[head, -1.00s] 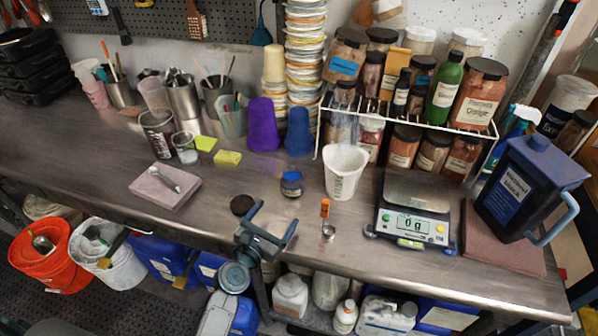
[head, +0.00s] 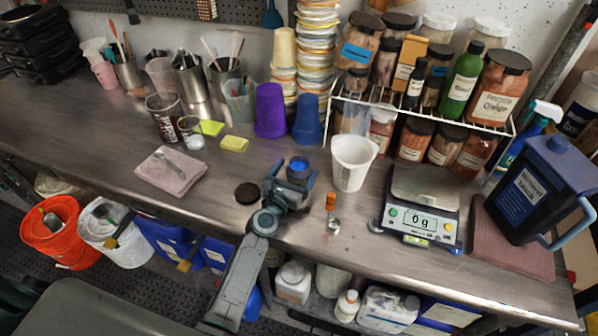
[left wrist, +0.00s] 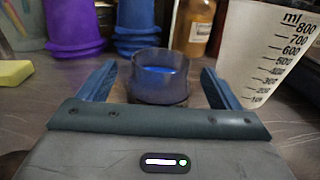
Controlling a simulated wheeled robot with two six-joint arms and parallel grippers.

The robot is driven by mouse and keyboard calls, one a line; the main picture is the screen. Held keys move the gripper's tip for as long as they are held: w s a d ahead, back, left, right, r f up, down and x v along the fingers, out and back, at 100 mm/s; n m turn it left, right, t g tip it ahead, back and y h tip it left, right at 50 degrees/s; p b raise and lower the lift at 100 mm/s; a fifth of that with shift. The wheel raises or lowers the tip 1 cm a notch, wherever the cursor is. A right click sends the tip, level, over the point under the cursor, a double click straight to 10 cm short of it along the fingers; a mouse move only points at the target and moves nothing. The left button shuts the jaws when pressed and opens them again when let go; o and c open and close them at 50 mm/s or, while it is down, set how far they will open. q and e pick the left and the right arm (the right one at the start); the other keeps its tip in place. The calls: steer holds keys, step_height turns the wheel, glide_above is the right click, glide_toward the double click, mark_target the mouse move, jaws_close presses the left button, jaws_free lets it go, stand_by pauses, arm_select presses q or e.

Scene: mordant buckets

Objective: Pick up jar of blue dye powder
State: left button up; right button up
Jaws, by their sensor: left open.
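The small jar of blue dye powder (head: 298,169) stands upright and uncapped on the steel bench, with blue powder showing inside. My left gripper (head: 291,182) is open, its two fingers on either side of the jar. In the left wrist view the jar (left wrist: 158,76) stands between the open fingers (left wrist: 155,85), with a visible gap on each side. A dark round lid (head: 248,193) lies on the bench just left of the gripper. My right gripper is in neither view.
A white measuring beaker (head: 352,163) stands close to the right of the jar. A small spoon with an orange handle (head: 332,212) lies in front of it. A scale (head: 421,203) stands farther right. Purple (head: 270,111) and blue cups (head: 308,120) stand behind.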

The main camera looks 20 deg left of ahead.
mark_target(303, 161)
arm_select(q)
steer(key=shift+w+d, duration=0.2)
steer(key=shift+w, duration=1.3)
steer(key=shift+s, duration=0.1)
steer(key=c, duration=1.2)
